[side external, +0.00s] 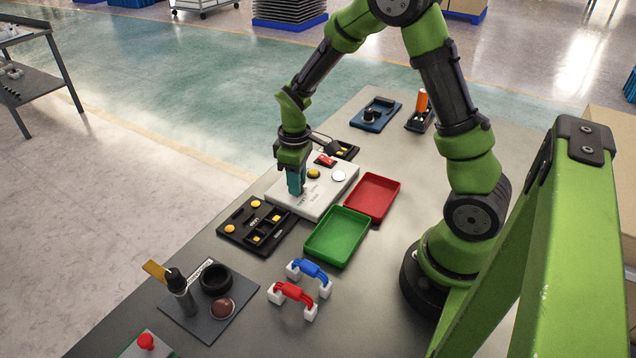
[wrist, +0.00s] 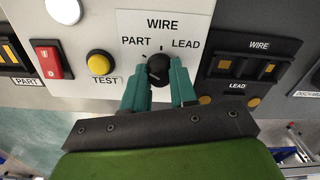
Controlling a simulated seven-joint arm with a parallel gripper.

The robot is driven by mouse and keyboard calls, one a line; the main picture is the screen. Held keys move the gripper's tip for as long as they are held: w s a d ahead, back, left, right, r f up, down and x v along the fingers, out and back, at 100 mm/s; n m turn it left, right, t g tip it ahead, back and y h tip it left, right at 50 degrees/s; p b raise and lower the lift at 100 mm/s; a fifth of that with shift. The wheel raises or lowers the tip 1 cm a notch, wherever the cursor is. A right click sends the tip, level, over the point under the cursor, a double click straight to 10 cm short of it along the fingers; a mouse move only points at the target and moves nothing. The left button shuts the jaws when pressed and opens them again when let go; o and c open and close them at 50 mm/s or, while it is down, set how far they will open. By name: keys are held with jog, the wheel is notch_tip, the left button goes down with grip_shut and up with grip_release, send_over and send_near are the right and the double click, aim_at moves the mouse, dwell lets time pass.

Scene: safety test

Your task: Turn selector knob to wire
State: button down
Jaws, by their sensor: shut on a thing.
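The selector knob (wrist: 158,67) is a small black knob on the light grey test box, shown in the wrist view. Printed around it are PART at upper left, WIRE at the top and LEAD at upper right. My gripper (wrist: 160,84) has its two teal fingers on either side of the knob, shut on it. Small light marks show on the knob, but I cannot tell for sure which label it points to. In the side view my gripper (side external: 296,181) reaches down to the test box (side external: 322,205), and its fingers hide the knob.
The test box also carries a yellow TEST button (wrist: 99,63), a red switch (wrist: 48,60) and a white round button (wrist: 64,9). A black compartment tray (side external: 236,238), a green tray (side external: 338,237) and a red tray (side external: 372,196) lie close around it.

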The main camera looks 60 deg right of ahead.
jog(key=shift+m, duration=0.3)
jog(key=m, duration=0.4)
jog(key=shift+m, duration=0.4)
jog(key=m, duration=0.6)
jog(key=c, duration=0.9)
grip_release()
